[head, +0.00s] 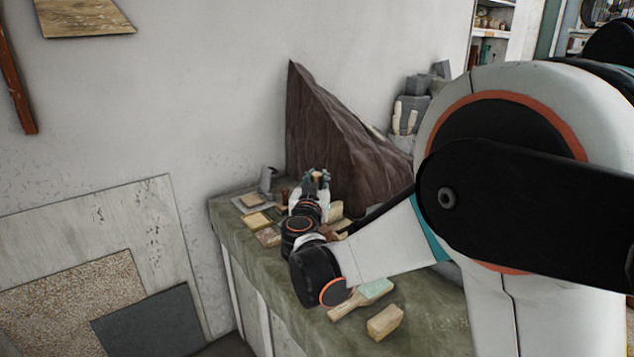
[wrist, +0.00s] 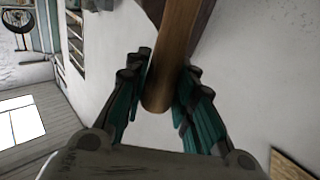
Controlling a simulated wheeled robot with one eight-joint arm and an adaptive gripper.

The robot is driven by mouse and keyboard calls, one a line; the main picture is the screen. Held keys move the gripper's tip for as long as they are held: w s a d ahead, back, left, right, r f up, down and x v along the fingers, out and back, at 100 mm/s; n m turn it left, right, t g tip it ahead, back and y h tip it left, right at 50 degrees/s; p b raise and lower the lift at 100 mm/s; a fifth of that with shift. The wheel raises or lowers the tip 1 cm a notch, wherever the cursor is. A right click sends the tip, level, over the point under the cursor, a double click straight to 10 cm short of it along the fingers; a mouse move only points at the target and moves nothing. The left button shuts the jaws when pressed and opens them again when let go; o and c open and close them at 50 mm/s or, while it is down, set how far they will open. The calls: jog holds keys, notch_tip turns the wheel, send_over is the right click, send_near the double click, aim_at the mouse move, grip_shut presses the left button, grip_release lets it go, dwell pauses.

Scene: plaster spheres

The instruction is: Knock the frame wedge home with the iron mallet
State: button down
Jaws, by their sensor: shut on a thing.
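My gripper (head: 316,183) is over the far part of the green-covered bench in the head view. Its fingers also show in the wrist view (wrist: 163,82), closed on both sides of a brown wooden handle (wrist: 179,45). The near end of the handle is rounded, and the far end runs out of the picture at the top. No iron head shows, so I cannot confirm from sight that this is the mallet. A small grey upright piece (head: 266,178) stands on the bench left of my gripper; I cannot tell whether it belongs to the frame. I cannot make out the wedge.
The bench (head: 400,304) carries small blocks (head: 256,221), a brush-like wooden tool (head: 346,304) and a tan block (head: 385,322) at its near side. A large dark brown draped shape (head: 325,125) rises behind my gripper. Boards (head: 150,225) lean at the left wall.

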notch_tip(320, 180, down, 4)
jog(key=b, duration=0.3)
jog(key=shift+f, duration=0.25)
jog(key=shift+s+r+p, duration=0.1)
jog(key=shift+r+p, duration=1.2)
jog(key=shift+r, duration=1.1)
jog(key=shift+f, duration=0.15)
notch_tip(320, 180, down, 6)
jog(key=b, duration=0.4)
jog(key=shift+r+b, duration=0.2)
jog(key=shift+b, duration=0.1)
jog(key=shift+r+p, duration=1.9)
jog(key=shift+r, duration=0.75)
jog(key=shift+f, duration=0.1)
